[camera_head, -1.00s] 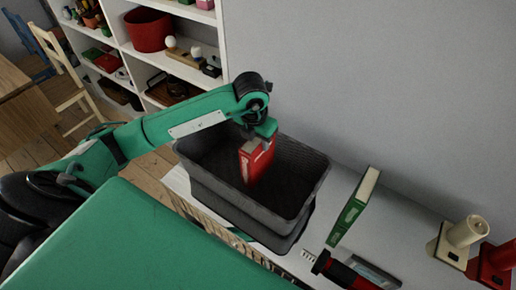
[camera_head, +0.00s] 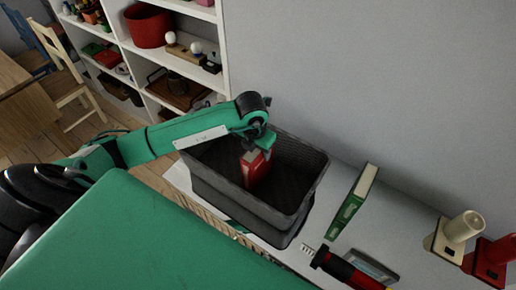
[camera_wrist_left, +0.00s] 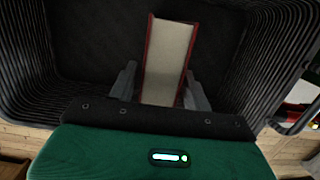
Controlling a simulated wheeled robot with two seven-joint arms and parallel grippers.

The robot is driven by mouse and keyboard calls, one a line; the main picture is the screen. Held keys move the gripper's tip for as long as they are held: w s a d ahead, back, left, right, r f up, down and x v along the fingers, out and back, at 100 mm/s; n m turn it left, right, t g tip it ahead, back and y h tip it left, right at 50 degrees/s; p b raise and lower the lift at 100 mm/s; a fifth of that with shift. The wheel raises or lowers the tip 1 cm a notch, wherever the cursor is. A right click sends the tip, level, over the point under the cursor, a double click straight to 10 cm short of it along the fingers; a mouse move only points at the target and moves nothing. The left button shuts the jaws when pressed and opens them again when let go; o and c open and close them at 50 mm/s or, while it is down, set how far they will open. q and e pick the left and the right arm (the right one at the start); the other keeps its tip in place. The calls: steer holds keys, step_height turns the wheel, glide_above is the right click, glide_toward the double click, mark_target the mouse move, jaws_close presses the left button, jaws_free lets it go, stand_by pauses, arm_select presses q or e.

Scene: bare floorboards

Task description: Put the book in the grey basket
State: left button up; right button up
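The red book (camera_head: 257,168) stands upright inside the grey basket (camera_head: 205,195), its lower part down in the basket. My left gripper (camera_head: 262,146) is over the basket at the book's upper end. In the left wrist view, its two fingers (camera_wrist_left: 161,84) are on either side of the book (camera_wrist_left: 169,60), whose pale page edges face the camera. A narrow gap shows between the left finger and the cover; the right finger is close to or touching the other cover. The basket (camera_wrist_left: 275,60) surrounds both. The book's lower end is hard to make out. My right gripper is not in view.
The basket stands on a white surface (camera_head: 180,178) against the wall. A green book (camera_head: 352,204), a red-and-black tool (camera_head: 345,268), and cream (camera_head: 455,235) and red (camera_head: 490,262) objects are to the right. A white shelf (camera_head: 225,50) stands behind left.

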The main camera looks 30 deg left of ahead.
arm_select(q)
steer(key=shift+o, duration=0.5)
steer(key=shift+r, duration=0.1)
steer(key=shift+r, duration=0.15)
steer(key=r+b, duration=0.1)
steer(key=r, duration=0.2)
steer(key=s+r+b, duration=0.1)
steer(key=r, duration=0.3)
steer(key=r+b, duration=0.1)
steer(key=r, duration=0.2)
steer(key=shift+s+r+b, duration=0.2)
steer(key=shift+s+b, duration=0.1)
steer(key=shift+b, duration=0.05)
steer(key=shift+s+r, duration=0.15)
steer(key=shift+r, duration=0.5)
steer(key=shift+f, duration=0.1)
